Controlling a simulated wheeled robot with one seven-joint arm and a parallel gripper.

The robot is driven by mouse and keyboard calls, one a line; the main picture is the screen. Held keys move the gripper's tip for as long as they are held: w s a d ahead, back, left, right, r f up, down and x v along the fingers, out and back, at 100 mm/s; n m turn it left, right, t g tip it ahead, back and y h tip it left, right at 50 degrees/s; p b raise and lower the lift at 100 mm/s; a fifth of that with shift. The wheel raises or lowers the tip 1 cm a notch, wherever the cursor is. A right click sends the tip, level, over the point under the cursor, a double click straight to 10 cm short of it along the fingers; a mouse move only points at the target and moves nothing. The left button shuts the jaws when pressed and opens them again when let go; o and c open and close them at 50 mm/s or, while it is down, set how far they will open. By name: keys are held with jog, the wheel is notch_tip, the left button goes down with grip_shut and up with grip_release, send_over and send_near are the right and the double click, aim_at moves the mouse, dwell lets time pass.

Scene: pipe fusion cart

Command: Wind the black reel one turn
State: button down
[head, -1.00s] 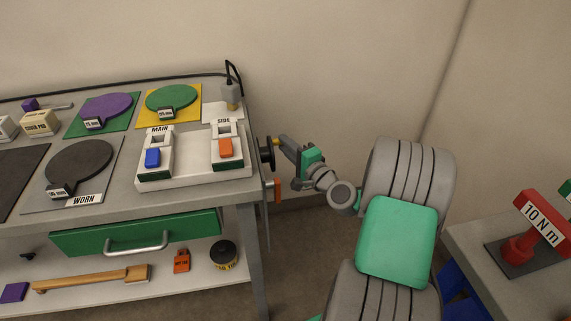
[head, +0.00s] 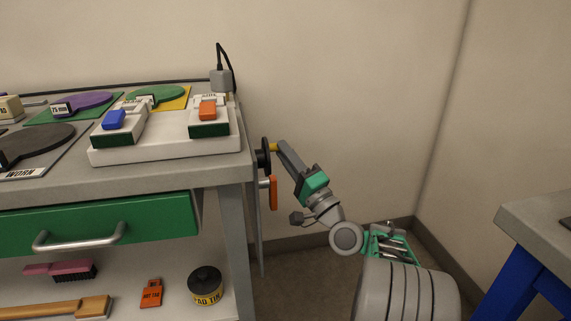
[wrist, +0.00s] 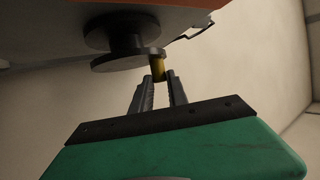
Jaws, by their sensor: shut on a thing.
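The black reel (head: 262,158) is on the right end of the cart, just below the level of its top. A yellow crank handle (head: 273,147) sticks out from the reel. My gripper (head: 279,146) reaches it from the right and is shut on the handle. In the wrist view the reel (wrist: 125,58) shows as two dark discs on a thinner hub. There the yellow handle (wrist: 158,67) stands between the fingertips of my gripper (wrist: 161,77), at the reel's edge. The fingers hide part of the handle.
An orange-handled part (head: 273,193) hangs on the cart's end just below the reel. The cart top (head: 225,168) bears a white switch base (head: 165,152). Another table (head: 540,212) stands at the right. Wall and open floor lie between.

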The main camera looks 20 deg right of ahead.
dwell(0.3)
jog(key=c, duration=1.3)
grip_release()
